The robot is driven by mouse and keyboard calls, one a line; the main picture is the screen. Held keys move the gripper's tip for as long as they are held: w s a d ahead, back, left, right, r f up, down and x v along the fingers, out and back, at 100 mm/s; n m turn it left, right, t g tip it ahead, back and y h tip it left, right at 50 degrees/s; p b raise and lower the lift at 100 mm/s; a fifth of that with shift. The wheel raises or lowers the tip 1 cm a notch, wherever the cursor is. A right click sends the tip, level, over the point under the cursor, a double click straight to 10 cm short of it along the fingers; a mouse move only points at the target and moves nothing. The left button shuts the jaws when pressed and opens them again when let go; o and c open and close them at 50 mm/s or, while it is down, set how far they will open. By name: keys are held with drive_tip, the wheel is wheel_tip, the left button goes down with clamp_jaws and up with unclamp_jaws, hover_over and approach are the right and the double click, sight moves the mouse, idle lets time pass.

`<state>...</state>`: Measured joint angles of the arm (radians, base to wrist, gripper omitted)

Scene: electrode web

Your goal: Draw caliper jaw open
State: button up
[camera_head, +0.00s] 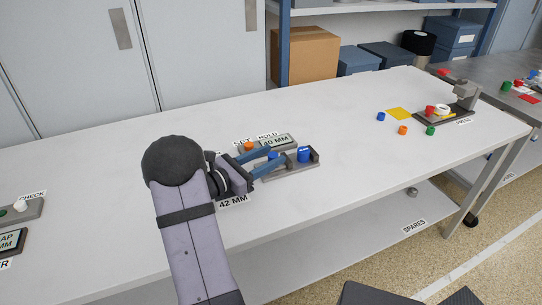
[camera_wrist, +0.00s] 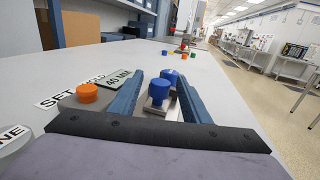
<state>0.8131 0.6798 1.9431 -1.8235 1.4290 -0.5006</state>
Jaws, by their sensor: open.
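The caliper fixture is a grey metal base (camera_head: 295,171) on the white table, with a blue knob (camera_head: 273,155) and a second blue piece (camera_head: 304,154) toward its right end. My gripper (camera_head: 277,155) reaches over its left part with two blue fingers apart. In the wrist view, the near blue knob (camera_wrist: 159,88) on a metal post stands between the open fingers (camera_wrist: 160,77), with no clear contact. The farther blue piece (camera_wrist: 170,76) shows just beyond it. Which piece is the moving jaw is unclear.
An orange button (camera_head: 249,146) and a 40 MM plate (camera_head: 275,142) lie just behind the fixture. A 42 MM label (camera_head: 233,202) is in front. Loose coloured caps and another fixture (camera_head: 443,119) stand at the far right. The table between is clear.

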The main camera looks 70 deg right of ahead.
drive_tip(key=shift+v, duration=3.15)
drive_tip(key=shift+d, duration=0.1)
wheel_tip(320, 180, up, 8)
drive_tip(key=p, duration=0.6)
drive_tip(key=shift+p, duration=0.35)
